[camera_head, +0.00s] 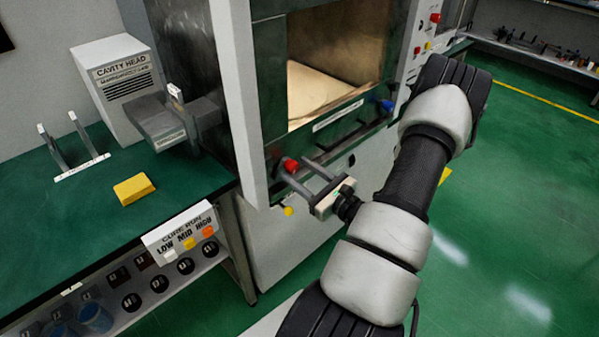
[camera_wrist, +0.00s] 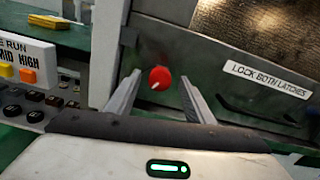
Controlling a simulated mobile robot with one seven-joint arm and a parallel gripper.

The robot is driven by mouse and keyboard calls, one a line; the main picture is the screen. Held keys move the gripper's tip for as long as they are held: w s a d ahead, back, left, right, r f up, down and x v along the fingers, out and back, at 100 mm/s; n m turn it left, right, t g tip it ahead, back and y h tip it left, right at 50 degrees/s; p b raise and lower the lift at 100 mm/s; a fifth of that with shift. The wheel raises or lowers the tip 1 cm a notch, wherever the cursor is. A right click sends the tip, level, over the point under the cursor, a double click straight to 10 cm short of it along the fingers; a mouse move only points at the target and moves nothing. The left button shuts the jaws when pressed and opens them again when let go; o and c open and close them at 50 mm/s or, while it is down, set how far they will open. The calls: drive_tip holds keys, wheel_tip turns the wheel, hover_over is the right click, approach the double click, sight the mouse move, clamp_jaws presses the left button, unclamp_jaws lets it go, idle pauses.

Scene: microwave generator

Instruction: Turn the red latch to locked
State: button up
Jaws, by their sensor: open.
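The red latch (camera_head: 290,165) is a round red knob on the lower left of the cabinet front, below the chamber opening. In the wrist view the red latch (camera_wrist: 160,78) shows a pale mark pointing to its lower left. My gripper (camera_head: 293,168) is open, with one finger on either side of the knob's line. In the wrist view my gripper's fingers (camera_wrist: 157,85) frame the knob with gaps on both sides; I cannot tell how far short of it the tips are. A label (camera_wrist: 265,79) reading "LOCK BOTH LATCHES" is right of the knob.
A blue latch (camera_head: 387,106) sits at the right of the same front. The chamber (camera_head: 335,60) stands open above. At left, a green bench (camera_head: 90,220) holds a yellow block (camera_head: 134,189), a cavity head box (camera_head: 118,85) and a "CURE RUN" button panel (camera_head: 183,236).

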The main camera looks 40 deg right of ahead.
drive_tip(key=shift+w, duration=0.15)
drive_tip(key=c, duration=1)
drive_tip(key=shift+c, duration=0.2)
